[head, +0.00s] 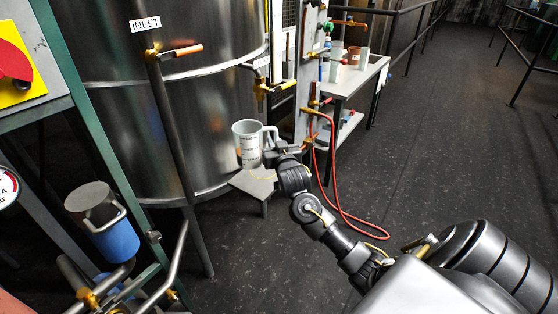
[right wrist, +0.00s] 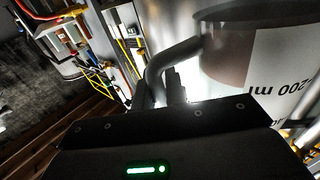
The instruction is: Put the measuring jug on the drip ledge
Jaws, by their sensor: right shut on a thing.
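The pale measuring jug (head: 247,147) is upright in the head view, with printed markings on its side and its handle toward the right. My right gripper (head: 272,153) is shut on the jug handle. In the right wrist view the jug (right wrist: 225,60) fills the upper right, with "200 ml" upside down, and its handle (right wrist: 172,62) runs down to the fingers. The small grey drip ledge (head: 254,186) lies just below the jug in the picture. I cannot tell whether the jug's base touches it. My left gripper is not in view.
A large steel tank (head: 205,120) stands close behind the jug, with a brass tap (head: 268,90) above right. A red hose (head: 335,190) loops to the floor at the right. A side table (head: 355,78) holds cups. The dark floor (head: 440,150) is open at right.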

